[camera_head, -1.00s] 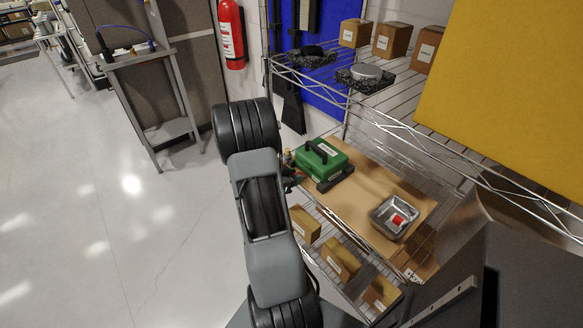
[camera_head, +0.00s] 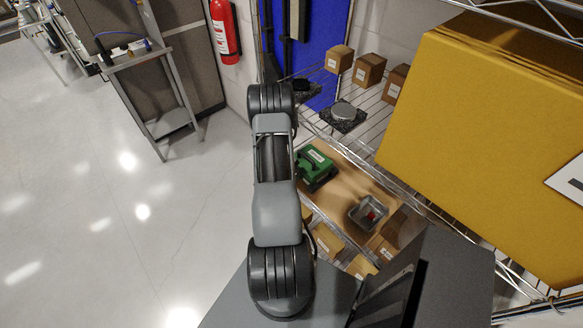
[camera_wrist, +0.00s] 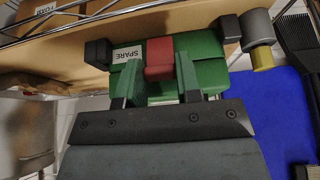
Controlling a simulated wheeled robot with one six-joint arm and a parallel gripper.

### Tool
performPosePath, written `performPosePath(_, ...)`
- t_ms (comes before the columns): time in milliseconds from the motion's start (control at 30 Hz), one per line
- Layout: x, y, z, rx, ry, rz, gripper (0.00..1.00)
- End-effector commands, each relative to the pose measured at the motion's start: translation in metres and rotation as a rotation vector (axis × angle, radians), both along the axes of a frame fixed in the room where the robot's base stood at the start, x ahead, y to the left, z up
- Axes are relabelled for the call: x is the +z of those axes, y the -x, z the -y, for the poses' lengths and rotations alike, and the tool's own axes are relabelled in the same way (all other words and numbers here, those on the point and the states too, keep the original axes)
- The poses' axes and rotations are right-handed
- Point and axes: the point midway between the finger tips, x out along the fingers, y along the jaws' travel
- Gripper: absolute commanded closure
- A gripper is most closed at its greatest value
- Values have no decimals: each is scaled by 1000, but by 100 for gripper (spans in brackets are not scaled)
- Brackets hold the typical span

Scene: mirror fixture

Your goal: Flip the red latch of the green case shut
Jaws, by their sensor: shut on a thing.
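The green case (camera_head: 318,166) sits on a brown board (camera_head: 346,186) on the wire rack, partly hidden behind my arm in the head view. In the wrist view the green case (camera_wrist: 208,47) fills the upper middle, with a white SPARE label. The red latch (camera_wrist: 159,57) lies on its near face, between the fingertips of my gripper (camera_wrist: 159,72). My gripper is shut on the red latch, one finger on each side. I cannot tell from here whether the latch is fully closed.
A metal tray (camera_head: 367,213) with a red item stands near the case on the board. A grey and yellow cylinder (camera_wrist: 258,35) is beside the case.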

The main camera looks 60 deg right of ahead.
Motion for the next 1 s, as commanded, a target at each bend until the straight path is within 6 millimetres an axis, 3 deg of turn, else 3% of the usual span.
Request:
performPosePath(667, -1, 1, 1, 0, -51, 15, 92)
performPosePath(700, -1, 1, 1, 0, -51, 15, 67)
performPosePath(1000, 0, 1, 2, 1, -49, 16, 43)
